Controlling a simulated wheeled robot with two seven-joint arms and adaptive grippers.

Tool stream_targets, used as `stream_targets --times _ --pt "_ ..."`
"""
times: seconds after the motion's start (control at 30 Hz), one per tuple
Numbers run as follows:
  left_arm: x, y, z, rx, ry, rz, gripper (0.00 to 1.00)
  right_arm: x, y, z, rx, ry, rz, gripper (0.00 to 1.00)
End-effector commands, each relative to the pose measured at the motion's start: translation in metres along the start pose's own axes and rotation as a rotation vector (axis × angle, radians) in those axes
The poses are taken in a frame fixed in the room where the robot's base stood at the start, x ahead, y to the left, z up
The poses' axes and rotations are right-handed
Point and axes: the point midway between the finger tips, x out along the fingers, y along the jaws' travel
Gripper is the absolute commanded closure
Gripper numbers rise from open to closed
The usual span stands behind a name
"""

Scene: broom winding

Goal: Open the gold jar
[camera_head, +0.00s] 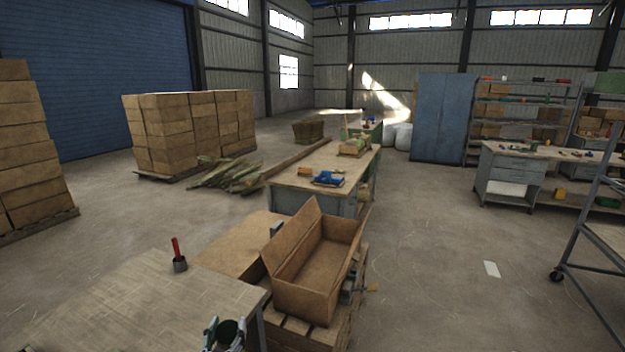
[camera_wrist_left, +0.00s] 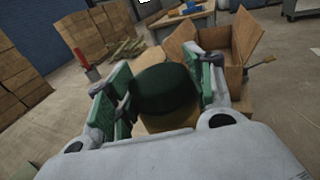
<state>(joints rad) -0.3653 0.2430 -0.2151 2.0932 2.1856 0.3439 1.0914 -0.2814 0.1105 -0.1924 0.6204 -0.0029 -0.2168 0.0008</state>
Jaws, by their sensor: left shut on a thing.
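The jar shows in the left wrist view as a dark green round lid (camera_wrist_left: 163,90) with a tan-gold body (camera_wrist_left: 170,122) just below it. My left gripper (camera_wrist_left: 160,92) has its green-padded fingers on either side of the jar and is shut on it. Whether the pads press on the lid or the body is hard to tell. In the head view the gripper (camera_head: 225,338) is at the bottom edge, with the dark lid (camera_head: 230,331) between its fingers. The lid appears to be on the body. My right gripper is not in view.
A wooden table (camera_head: 130,305) lies at lower left, holding a dark cup with a red-handled item (camera_head: 178,255). An open cardboard box (camera_head: 312,265) stands just right of it. A workbench (camera_head: 320,172) is beyond.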

Motion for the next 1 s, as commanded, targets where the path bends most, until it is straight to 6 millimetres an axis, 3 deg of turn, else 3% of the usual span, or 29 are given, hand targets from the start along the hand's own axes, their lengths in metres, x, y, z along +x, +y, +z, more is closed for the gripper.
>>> stream_targets --times 0.4,1.0 --pt "-0.001 0.000 -0.002 0.000 -0.002 0.000 1.00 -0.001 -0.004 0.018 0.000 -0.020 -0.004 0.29" --pt "-0.003 -0.010 0.003 0.004 -0.005 -0.042 1.00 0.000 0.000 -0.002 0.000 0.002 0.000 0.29"
